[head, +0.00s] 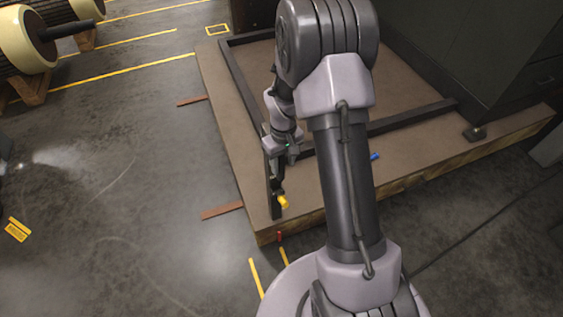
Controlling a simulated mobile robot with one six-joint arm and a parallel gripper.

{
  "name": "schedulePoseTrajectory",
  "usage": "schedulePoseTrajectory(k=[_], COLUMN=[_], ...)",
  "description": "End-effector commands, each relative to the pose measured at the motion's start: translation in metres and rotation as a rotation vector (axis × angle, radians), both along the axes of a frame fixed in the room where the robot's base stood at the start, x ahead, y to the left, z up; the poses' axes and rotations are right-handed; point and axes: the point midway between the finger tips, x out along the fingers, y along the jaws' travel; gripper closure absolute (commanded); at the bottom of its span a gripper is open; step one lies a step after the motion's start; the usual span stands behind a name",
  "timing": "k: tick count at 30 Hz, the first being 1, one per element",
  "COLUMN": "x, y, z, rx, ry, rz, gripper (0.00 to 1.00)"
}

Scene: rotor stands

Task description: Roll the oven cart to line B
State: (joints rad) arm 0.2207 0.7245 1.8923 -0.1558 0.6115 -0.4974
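No thing here is clearly marked as the oven cart. A brown slab (225,95) carries a dark rectangular frame (237,110), and a large dark cabinet (450,45) stands at its back right; I cannot tell if these belong to the cart. My gripper (281,153) is over the slab's left part, pointing down beside a dark bar (274,195). A yellow-tipped piece (283,202) is below it. I cannot tell whether my fingers touch the bar, or whether they are open. My arm hides part of the slab and frame. No label for line B is readable.
Large cream-and-dark rotors (28,45) rest on wooden stands at the upper left. Yellow lines (125,70) mark the floor there. Brown strips (222,210) lie by the slab's left edge. A yellow plate (17,229) lies at far left. The floor left of the slab is mostly clear.

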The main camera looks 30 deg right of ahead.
Motion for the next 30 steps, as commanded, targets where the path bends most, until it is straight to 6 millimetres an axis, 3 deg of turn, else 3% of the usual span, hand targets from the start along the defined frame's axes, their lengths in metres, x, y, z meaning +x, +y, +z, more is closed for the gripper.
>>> schedulePoseTrajectory(k=[8, 11, 24, 30], x=[0.001, 0.001, 0.001, 0.001], y=[0.001, 0.0, 0.0, 0.0], z=[0.002, 0.012, 0.121, 0.163], rx=[0.0, -0.001, -0.001, 0.0], ry=[-0.002, -0.004, -0.004, -0.003], rz=[-0.001, -0.001, -0.002, -0.001], gripper=[0.57, 0.57, 0.57, 0.57])
